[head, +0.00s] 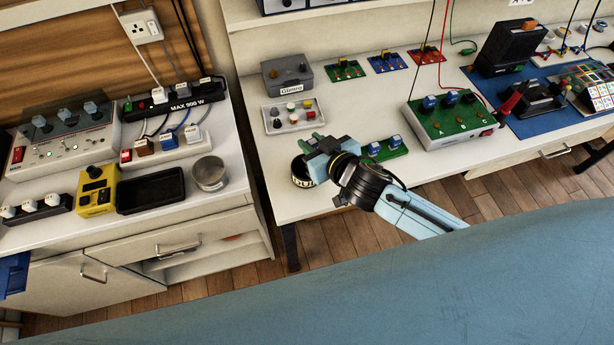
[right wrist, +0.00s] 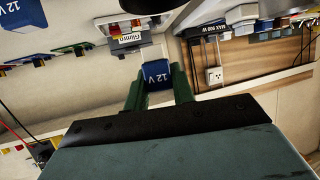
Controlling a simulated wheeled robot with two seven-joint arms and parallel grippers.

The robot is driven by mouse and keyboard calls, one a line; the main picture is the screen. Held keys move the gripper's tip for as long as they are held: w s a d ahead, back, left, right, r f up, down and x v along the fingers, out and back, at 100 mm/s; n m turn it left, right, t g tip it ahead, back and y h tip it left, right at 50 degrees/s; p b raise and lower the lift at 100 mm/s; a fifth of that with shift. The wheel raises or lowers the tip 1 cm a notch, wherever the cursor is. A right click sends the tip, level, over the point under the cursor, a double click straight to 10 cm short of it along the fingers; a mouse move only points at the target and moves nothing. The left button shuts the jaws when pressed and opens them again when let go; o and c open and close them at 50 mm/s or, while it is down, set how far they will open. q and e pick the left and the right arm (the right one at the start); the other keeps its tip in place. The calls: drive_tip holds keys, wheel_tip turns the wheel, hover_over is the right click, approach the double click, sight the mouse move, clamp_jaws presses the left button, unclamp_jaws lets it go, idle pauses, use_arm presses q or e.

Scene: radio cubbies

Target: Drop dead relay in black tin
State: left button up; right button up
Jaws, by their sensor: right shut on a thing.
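My right gripper (head: 314,145) is above the near left part of the white bench, beside and partly over the black tin (head: 302,181). It also shows in the right wrist view (right wrist: 158,82), with its green fingers shut on a blue relay (right wrist: 157,74) marked 12 V. The relay is hard to make out in the head view. The tin is round and open, with a pale label; the gripper hides part of it. A dark round edge at the top of the wrist view may be the tin. My left gripper is not in view.
A green board (head: 385,150) with blue relays sits just right of the gripper. A grey panel (head: 292,115) and a grey box (head: 287,73) stand behind. A larger green unit (head: 452,125) is further right. A gap separates the left cabinet, holding a black tray (head: 151,190) and metal can (head: 209,173).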

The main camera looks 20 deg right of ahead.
drive_tip(key=shift+f, duration=0.3)
drive_tip(key=o, duration=1)
drive_tip(key=shift+o, duration=0.2)
drive_tip(key=v, duration=1.3)
drive_tip(key=shift+s+p, duration=0.25)
drive_tip(key=shift+p, duration=0.2)
